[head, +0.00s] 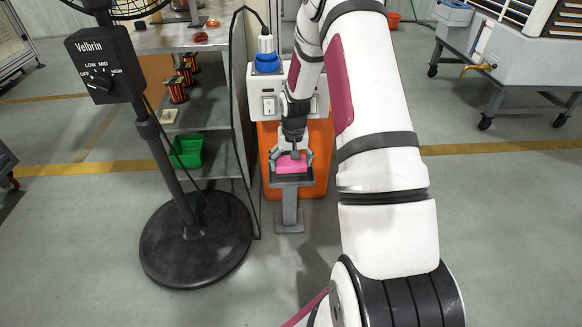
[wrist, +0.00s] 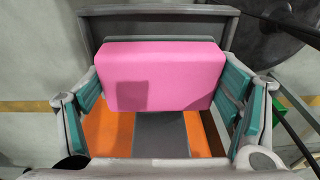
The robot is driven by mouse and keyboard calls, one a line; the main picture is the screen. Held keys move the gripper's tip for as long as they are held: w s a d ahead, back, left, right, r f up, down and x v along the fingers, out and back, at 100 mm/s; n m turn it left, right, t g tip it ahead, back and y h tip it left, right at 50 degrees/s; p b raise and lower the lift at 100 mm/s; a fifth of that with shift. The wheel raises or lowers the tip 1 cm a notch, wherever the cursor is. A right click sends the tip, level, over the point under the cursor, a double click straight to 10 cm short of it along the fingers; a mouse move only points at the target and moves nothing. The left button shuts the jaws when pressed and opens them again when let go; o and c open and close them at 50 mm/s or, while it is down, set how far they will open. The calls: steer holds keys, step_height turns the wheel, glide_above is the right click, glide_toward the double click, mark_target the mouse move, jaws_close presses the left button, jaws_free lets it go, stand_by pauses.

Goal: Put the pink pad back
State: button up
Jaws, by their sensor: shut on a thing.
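The pink pad (head: 292,165) is a small block at the top of a grey stand (head: 289,205) in the head view. My gripper (head: 291,158) points down over the stand, with one finger on each side of the pad. In the wrist view the pink pad (wrist: 160,75) lies between my teal-lined fingers, and my gripper (wrist: 162,95) is shut on it. The stand's grey rim (wrist: 160,20) shows behind the pad. I cannot tell whether the pad rests on the stand or hangs just above it, since its underside is hidden.
A black fan base (head: 190,255) and a shelf holding a green bin (head: 187,150) are to the left. Floor at front is clear.

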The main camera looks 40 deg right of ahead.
steer(key=shift+w+d+f+b, duration=0.15)
steer(key=shift+f+b, duration=0.3)
steer(key=shift+f, duration=0.3)
steer(key=shift+f, duration=0.15)
steer(key=o, duration=1)
steer(key=shift+o, duration=0.2)
